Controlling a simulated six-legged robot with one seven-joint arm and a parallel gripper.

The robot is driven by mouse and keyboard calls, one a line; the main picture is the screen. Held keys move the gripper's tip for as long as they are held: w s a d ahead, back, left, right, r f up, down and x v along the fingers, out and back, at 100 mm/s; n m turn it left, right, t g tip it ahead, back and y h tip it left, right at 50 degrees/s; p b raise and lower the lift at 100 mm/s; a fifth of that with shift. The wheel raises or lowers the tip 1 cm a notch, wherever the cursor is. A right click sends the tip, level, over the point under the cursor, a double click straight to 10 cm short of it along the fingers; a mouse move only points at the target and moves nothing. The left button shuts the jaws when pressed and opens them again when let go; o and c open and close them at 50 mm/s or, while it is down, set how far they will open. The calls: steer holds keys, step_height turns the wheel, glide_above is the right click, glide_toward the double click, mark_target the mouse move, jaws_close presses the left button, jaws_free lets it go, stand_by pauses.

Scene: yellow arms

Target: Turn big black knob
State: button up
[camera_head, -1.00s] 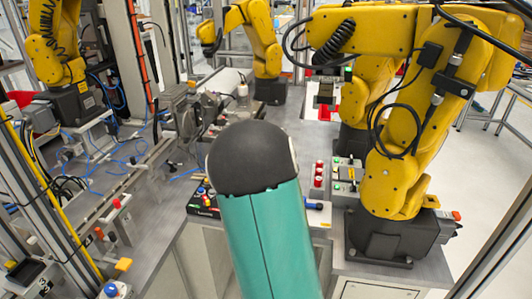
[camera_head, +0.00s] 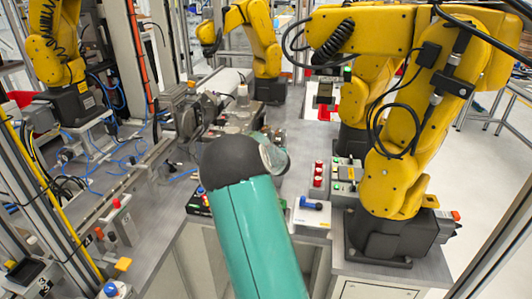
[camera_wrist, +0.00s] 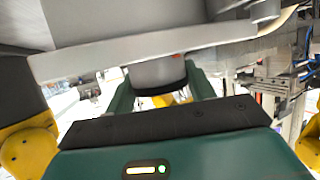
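In the head view, a white box (camera_head: 311,219) on the grey bench carries a dark, blue-tinted lever-like knob (camera_head: 311,204); I cannot tell for sure whether it is the big black knob. My teal arm with its dark round joint stands left of this box, and my gripper is hidden behind it in that view. In the wrist view, my gripper (camera_wrist: 160,84) has two dark green fingers set apart. A grey rounded part with a black lower band (camera_wrist: 159,74) shows between or beyond them; I cannot tell whether they touch it.
A black button box (camera_head: 199,203) lies left of my arm. A box with red buttons (camera_head: 318,175) and a panel of coloured buttons (camera_head: 347,174) stand right of it. A large yellow robot arm (camera_head: 398,170) rises at the right. A large grey surface (camera_wrist: 150,40) fills the upper wrist view.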

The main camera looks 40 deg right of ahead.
steer(key=c, duration=0.4)
steer(key=shift+d+n+y, duration=0.1)
steer(key=shift+n+y, duration=0.2)
steer(key=shift+s+d+n+t+y, duration=0.1)
steer(key=shift+n+t+y, duration=0.4)
steer(key=shift+n+y, duration=0.35)
steer(key=n+y, duration=0.5)
steer(key=y, duration=0.1)
steer(key=n+g+y, duration=0.1)
steer(key=n+y, duration=0.3)
steer(key=y, duration=0.1)
steer(key=shift+f+n, duration=0.1)
steer(key=shift+n, duration=0.25)
steer(key=shift+a+n+g+y, duration=0.2)
steer(key=shift+n+g+y, duration=1)
steer(key=shift+n+y, duration=0.4)
steer(key=shift+n+g+y, duration=0.55)
steer(key=shift+n+g, duration=0.15)
steer(key=shift+g, duration=0.1)
